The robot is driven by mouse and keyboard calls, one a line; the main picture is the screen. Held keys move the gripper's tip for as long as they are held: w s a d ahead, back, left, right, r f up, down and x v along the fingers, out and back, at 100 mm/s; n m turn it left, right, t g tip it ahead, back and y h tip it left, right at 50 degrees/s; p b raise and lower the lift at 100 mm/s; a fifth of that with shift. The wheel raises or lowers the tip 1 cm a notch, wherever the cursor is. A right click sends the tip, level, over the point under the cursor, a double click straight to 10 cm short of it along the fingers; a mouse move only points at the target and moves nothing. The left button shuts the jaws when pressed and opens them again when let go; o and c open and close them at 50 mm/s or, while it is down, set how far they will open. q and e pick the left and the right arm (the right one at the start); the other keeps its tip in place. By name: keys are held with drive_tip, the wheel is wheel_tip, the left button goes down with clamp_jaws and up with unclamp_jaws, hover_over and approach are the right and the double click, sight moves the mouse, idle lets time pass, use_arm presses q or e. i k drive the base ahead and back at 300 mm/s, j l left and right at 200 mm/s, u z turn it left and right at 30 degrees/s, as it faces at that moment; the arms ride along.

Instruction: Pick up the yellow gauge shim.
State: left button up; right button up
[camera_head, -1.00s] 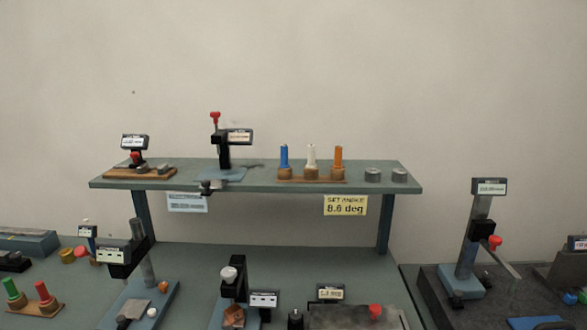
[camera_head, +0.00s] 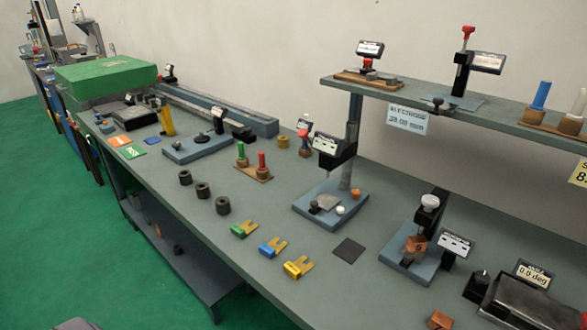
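The yellow gauge shim (camera_head: 298,267) lies flat near the front edge of the grey workbench, a small fork-shaped piece that is yellow all over. To its left lie a similar shim with a blue end (camera_head: 270,247) and one with a green end (camera_head: 243,229); their forks are yellowish. Nothing covers the yellow shim. Neither of my grippers shows in the view.
A dark square plate (camera_head: 349,250) lies right of the yellow shim. Behind stands a blue-based gauge stand (camera_head: 325,205); another blue-based fixture (camera_head: 408,258) is to the right. Several dark rings (camera_head: 203,190) stand farther left. The raised shelf (camera_head: 400,95) overhangs the back.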

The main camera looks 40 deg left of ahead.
sight(295, 270)
drive_tip(key=j+u, duration=0.1)
drive_tip(key=u, duration=1.15)
